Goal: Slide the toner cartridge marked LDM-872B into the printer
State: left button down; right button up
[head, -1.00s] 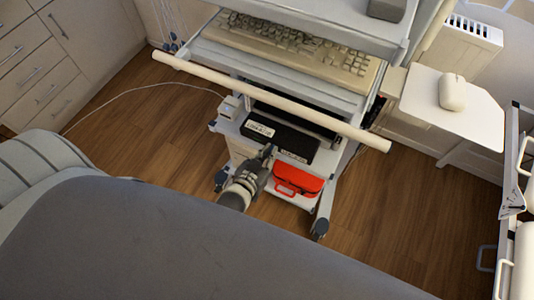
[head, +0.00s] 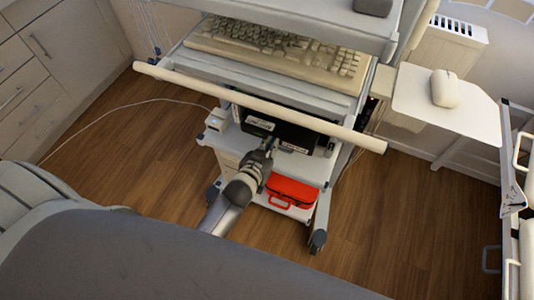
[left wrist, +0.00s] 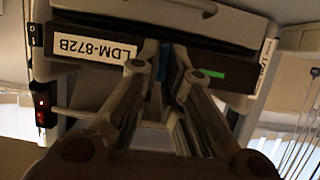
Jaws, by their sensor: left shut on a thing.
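The black toner cartridge (head: 277,132) is on the cart's middle level, partly hidden behind the long white bar. Its white label reads LDM-872B, upside down, in the left wrist view (left wrist: 95,49). My left gripper (head: 266,150) is at the cartridge's near face; in the left wrist view its fingers (left wrist: 165,68) are shut on a blue tab there. A green stripe shows right of the fingers. A pale housing, apparently the printer (left wrist: 43,72), surrounds the cartridge. How deep the cartridge sits is hidden. My right gripper is not in view.
A long white bar (head: 250,103) crosses in front of the cart, above my left gripper. A keyboard (head: 275,45) lies above, and a red case (head: 291,193) below. A mouse (head: 444,88) rests on a side shelf.

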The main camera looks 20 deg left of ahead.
aim_at(274, 139)
pick_arm(q)
jog(key=shift+w+f+b, duration=0.1)
jog(key=shift+w+b, duration=0.7)
jog(key=shift+w, duration=1.3)
jog(key=shift+w+d+b, duration=0.15)
jog(key=shift+w+b, duration=1.3)
jog(key=shift+w, duration=1.7)
jog(key=shift+f, duration=0.4)
jog(key=c, duration=1.5)
grip_release()
jog(key=shift+f, duration=0.1)
